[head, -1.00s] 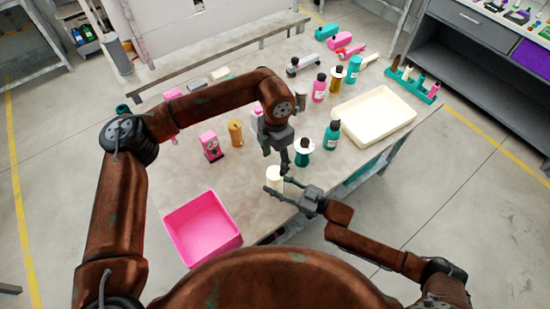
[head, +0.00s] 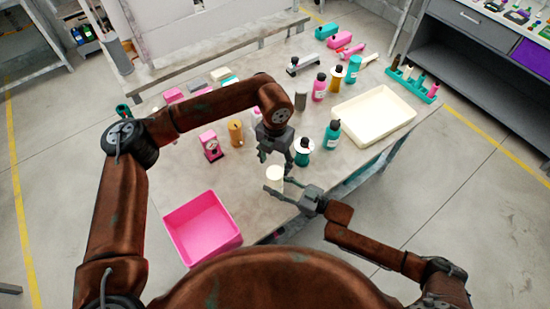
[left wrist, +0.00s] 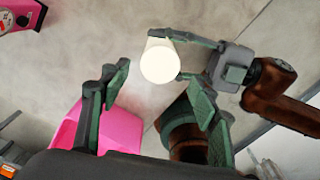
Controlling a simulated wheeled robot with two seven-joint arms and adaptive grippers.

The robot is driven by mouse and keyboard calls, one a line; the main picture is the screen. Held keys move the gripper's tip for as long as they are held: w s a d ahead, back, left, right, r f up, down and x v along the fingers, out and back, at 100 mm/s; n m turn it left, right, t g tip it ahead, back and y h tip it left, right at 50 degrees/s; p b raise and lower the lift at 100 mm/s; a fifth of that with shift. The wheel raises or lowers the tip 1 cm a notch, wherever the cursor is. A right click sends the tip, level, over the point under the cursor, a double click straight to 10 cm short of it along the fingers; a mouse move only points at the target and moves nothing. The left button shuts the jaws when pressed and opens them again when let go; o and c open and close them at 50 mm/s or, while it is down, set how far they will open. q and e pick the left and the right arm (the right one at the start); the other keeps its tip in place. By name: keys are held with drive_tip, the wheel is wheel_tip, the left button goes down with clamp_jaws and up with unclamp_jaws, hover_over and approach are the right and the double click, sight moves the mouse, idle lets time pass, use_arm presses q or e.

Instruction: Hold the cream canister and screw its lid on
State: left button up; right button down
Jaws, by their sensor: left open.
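The cream canister (head: 275,174) stands upright near the table's front edge, and it also shows from above in the left wrist view (left wrist: 160,63). Its top is a plain pale disc; I cannot tell the lid from the body. My right gripper (head: 280,186) has its fingers on both sides of the canister and appears shut on it. My left gripper (head: 275,159) is open and empty just above the canister. In the left wrist view its fingers (left wrist: 162,92) are spread wide, and the canister shows beyond them, not between the pads.
A pink bin (head: 203,228) sits at the table's front left. A teal bottle (head: 332,135) and a teal, white-banded container (head: 304,151) stand close on the right, before a cream tray (head: 374,116). A pink device (head: 210,146) and an ochre canister (head: 236,132) stand left.

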sight(275, 172)
use_arm(q)
wheel_tip(275, 172, down, 6)
drive_tip(key=shift+r, duration=0.1)
drive_tip(key=shift+c, duration=0.5)
drive_tip(key=c, duration=1.1)
drive_tip(key=shift+m, duration=1)
drive_tip(key=o, duration=1.4)
drive_tip(key=shift+r, duration=0.15)
wheel_tip(275, 172, up, 12)
drive_tip(key=shift+f, duration=0.15)
